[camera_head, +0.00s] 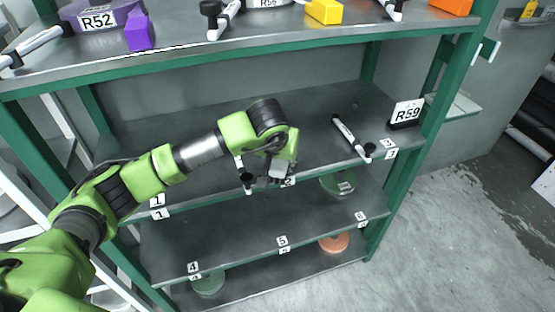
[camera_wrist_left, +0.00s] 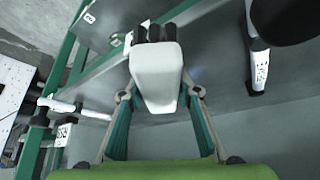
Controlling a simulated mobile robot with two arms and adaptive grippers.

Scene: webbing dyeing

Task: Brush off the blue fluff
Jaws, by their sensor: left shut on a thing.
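My left gripper (camera_head: 281,178) reaches in at the front edge of the middle shelf, near the label 2. In the left wrist view its two teal fingers (camera_wrist_left: 158,100) close on a pale, blocky thing (camera_wrist_left: 157,76). Several short black ends (camera_wrist_left: 155,32) stand out from its far side, like bristles; I cannot tell for sure that it is a brush. In the head view the gripper's tip is small and dark, and the held thing is hard to make out. I see no blue fluff in either view. My right gripper is not in view.
A white rod with a black end (camera_head: 247,182) is close left of the gripper; another (camera_head: 349,135) lies to the right. The sign R59 (camera_head: 406,113) stands at the shelf's right end. Green (camera_head: 339,182) and orange (camera_head: 334,243) rolls lie below. Green posts (camera_head: 398,205) bound the rack.

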